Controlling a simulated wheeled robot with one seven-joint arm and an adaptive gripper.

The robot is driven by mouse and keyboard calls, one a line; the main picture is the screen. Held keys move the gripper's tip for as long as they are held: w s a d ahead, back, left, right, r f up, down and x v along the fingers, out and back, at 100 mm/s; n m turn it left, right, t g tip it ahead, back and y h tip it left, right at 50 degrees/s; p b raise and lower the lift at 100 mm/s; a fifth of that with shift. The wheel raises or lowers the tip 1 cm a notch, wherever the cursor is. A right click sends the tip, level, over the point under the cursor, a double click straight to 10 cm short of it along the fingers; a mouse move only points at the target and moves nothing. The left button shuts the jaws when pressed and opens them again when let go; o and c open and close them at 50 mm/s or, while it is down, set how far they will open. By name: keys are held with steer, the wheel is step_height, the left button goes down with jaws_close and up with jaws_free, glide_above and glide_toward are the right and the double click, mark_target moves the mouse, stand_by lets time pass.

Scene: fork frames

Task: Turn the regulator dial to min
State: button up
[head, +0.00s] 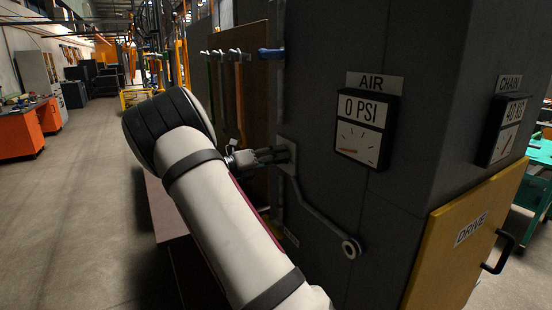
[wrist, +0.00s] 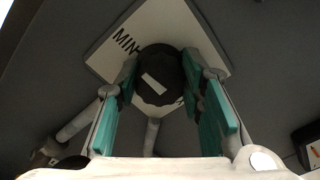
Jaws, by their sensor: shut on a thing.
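The regulator dial (wrist: 157,72) is a dark round knob with a pale bar mark, on a white plate (wrist: 118,52) in the wrist view. The letters "MIN" show on the plate at the upper left of the knob. The bar mark slants on the knob face. My gripper (wrist: 163,88) has its teal-padded fingers on both sides of the knob and is shut on it. In the head view my gripper (head: 272,155) reaches the dark cabinet wall; the knob is hidden there behind the fingers. An AIR gauge (head: 361,130) reads 0 PSI to the right.
A pipe (head: 320,218) runs down the dark cabinet from the plate to a round fitting. A CHAIN gauge (head: 503,130) and a yellow DRIVE door (head: 465,240) with a black handle are at the right. Several colored hoses hang behind my arm. Open floor lies at the left.

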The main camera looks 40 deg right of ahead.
steer(key=shift+n, duration=0.5)
steer(key=o, duration=1.2)
steer(key=shift+c, duration=0.2)
steer(key=shift+a, duration=0.1)
steer(key=v, duration=1.2)
